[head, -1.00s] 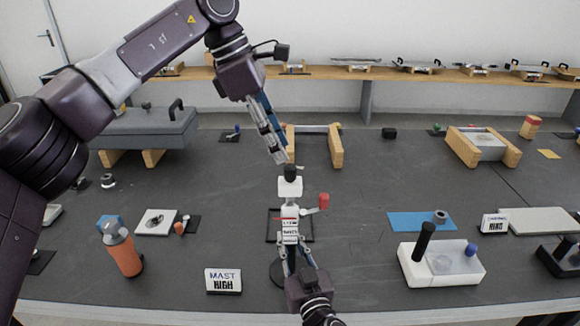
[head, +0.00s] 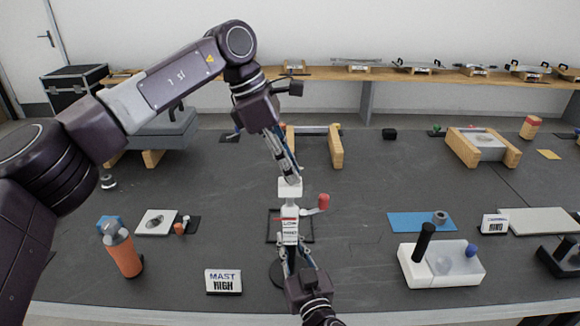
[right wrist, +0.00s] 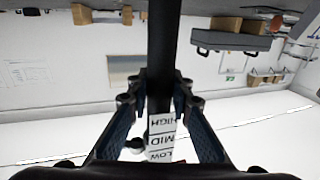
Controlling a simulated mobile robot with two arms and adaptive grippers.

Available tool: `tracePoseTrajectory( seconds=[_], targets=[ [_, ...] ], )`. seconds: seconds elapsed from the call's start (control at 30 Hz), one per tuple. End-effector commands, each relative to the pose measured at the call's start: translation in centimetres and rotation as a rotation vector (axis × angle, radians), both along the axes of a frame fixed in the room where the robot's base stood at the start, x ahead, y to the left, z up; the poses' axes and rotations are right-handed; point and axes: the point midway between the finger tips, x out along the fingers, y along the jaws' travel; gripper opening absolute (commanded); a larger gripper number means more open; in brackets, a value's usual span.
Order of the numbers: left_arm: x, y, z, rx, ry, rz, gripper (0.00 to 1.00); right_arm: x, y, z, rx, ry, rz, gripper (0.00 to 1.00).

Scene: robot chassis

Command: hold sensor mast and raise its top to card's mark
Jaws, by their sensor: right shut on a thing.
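The sensor mast (head: 290,213) stands upright in the head view, with a white block at its top, a label with marks, a red pointer, and a red-knobbed side lever (head: 323,202). My right gripper (head: 290,247) is shut on the mast below the label. In the right wrist view its fingers flank the dark pole (right wrist: 164,45), and the label (right wrist: 161,137) reads HIGH, MID, LOW upside down. My left gripper (head: 291,176) is at the mast's top, its fingers covering the black tip; whether they grip it I cannot tell. The card (head: 223,282) reads MAST HIGH.
An orange bottle (head: 122,254) stands at the left, beyond the card. A white block with a black handle (head: 440,265) and a blue mat (head: 408,222) lie to the right. A wooden-sided stand (head: 335,148) is behind the mast. Bare table lies between mast and mat.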

Motion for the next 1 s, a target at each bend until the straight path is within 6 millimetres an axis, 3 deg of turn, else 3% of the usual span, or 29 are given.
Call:
tracePoseTrajectory(
  seconds=[0.4, 0.47, 0.7, 0.83, 1.0],
  targets=[
    [0.1, 0.0, 0.4, -0.001, -0.004, 0.002, 0.0, 0.0, 0.0, -0.1, 0.0, 0.001, 0.0, 0.0],
    [0.2, 0.0, 1.2, -0.001, -0.005, 0.002, 0.0, 0.0, 0.0, -0.1, -0.001, 0.001, 0.0, 0.0],
    [0.2, 0.0, 6.8, -0.002, -0.008, 0.004, 0.0, 0.0, 0.0, -0.2, -0.002, 0.003, -0.001, 0.0],
    [0.2, 0.0, 8.6, -0.003, -0.008, 0.003, 0.0, 0.0, 0.0, -0.2, -0.003, 0.002, 0.0, 0.0],
    [0.1, 0.0, 9.3, -0.002, -0.005, 0.002, 0.0, -0.1, 0.0, -0.2, -0.002, 0.003, 0.0, 0.0]
  ],
)
